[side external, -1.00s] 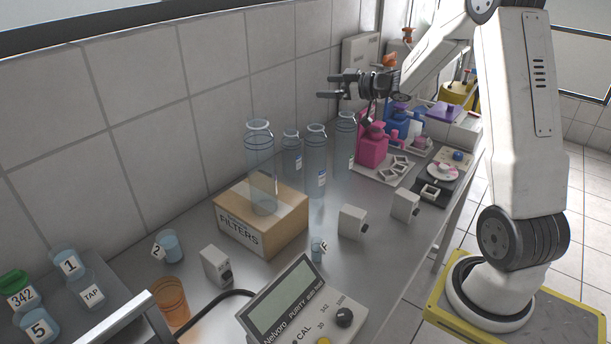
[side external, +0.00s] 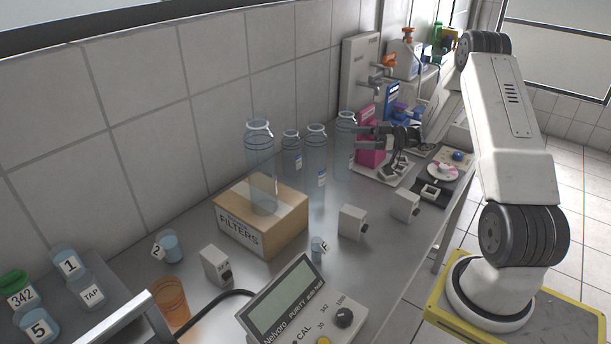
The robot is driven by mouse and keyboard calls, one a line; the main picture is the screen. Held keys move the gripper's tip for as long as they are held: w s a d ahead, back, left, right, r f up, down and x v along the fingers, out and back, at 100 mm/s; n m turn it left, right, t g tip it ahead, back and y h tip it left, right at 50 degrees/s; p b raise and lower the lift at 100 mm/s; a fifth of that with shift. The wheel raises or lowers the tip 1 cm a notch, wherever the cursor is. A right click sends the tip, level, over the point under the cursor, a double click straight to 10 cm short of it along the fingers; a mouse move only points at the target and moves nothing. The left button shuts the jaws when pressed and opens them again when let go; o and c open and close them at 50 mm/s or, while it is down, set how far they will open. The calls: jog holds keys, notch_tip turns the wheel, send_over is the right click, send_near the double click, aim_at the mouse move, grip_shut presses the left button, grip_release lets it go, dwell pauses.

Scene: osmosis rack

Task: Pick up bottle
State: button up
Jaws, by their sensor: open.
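Several clear bluish bottles stand by the wall. A tall bottle (side external: 260,160) stands on or just behind the filters box. A shorter bottle (side external: 291,152) and a mid-size bottle (side external: 316,160) stand to its right. The rightmost bottle (side external: 345,150) is nearest my gripper (side external: 361,139). My gripper is open and empty, with its two dark fingers pointing left. The fingertips are just right of the rightmost bottle in the picture. I cannot tell how far apart they are in depth. Part of a pink container (side external: 370,155) is hidden behind the gripper.
A cardboard filters box (side external: 285,229) sits mid-bench. Small white boxes (side external: 352,222), a meter (side external: 300,304), an orange cup (side external: 171,298) and labelled cups (side external: 70,262) stand nearer. Coloured containers crowd the far end. The bench between the bottles and the white boxes is clear.

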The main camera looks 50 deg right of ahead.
aim_at(315, 152)
notch_tip(315, 152, down, 5)
jog(key=shift+r, duration=0.1)
jog(key=x, duration=0.7)
dwell(0.4)
jog(key=shift+x, duration=2.5)
jog(key=c, duration=0.9)
